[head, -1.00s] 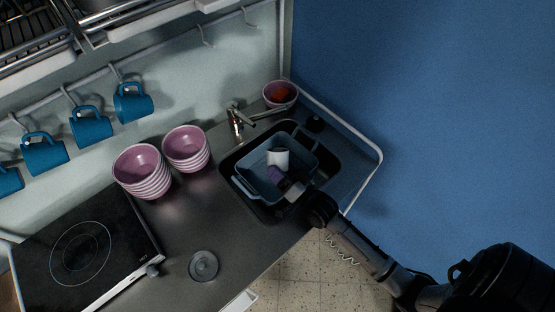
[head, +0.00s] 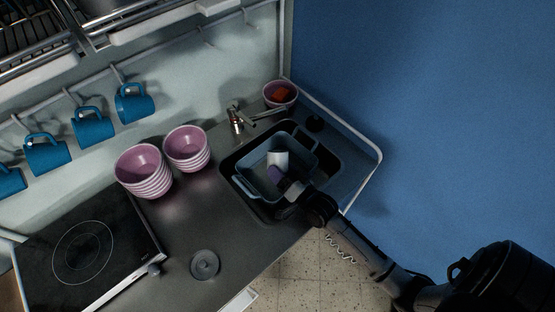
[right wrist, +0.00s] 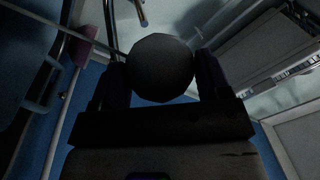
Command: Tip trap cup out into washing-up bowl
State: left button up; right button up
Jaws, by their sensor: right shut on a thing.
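The trap cup (head: 278,159) looks like a small white cylinder at the tip of my right gripper in the head view. My right gripper (head: 278,171), with purplish fingers, is shut on it over the inside of the washing-up bowl. The blue-grey washing-up bowl (head: 252,191) sits in the sink. In the right wrist view the cup shows as a dark round end (right wrist: 161,68) between the two fingers of the right gripper (right wrist: 162,85). The cup's inside and contents are hidden. My left gripper is not in view.
A tap (head: 236,120) stands behind the sink. A pink bowl (head: 270,93) with something orange-red in it is in the back corner. Stacked pink bowls (head: 150,182) and a hob (head: 85,250) are to the left. A grey disc (head: 205,264) lies on the counter.

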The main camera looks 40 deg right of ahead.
jog(key=shift+f+m+g, duration=0.3)
jog(key=shift+f, duration=0.2)
jog(key=shift+f+m+g, duration=0.3)
jog(key=shift+f+g, duration=0.1)
jog(key=shift+f, duration=0.1)
dwell(0.4)
jog(key=shift+f+m+g+p, duration=0.3)
jog(key=shift+f+p, duration=0.05)
jog(key=shift+f, duration=0.2)
jog(key=shift+f+m+g+p, duration=0.1)
jog(key=shift+m+g+p, duration=0.2)
jog(key=shift+p, duration=0.1)
dwell(0.5)
jog(key=shift+d+f+g+p, duration=0.1)
jog(key=shift+g+p, duration=0.2)
jog(key=shift+p, duration=0.05)
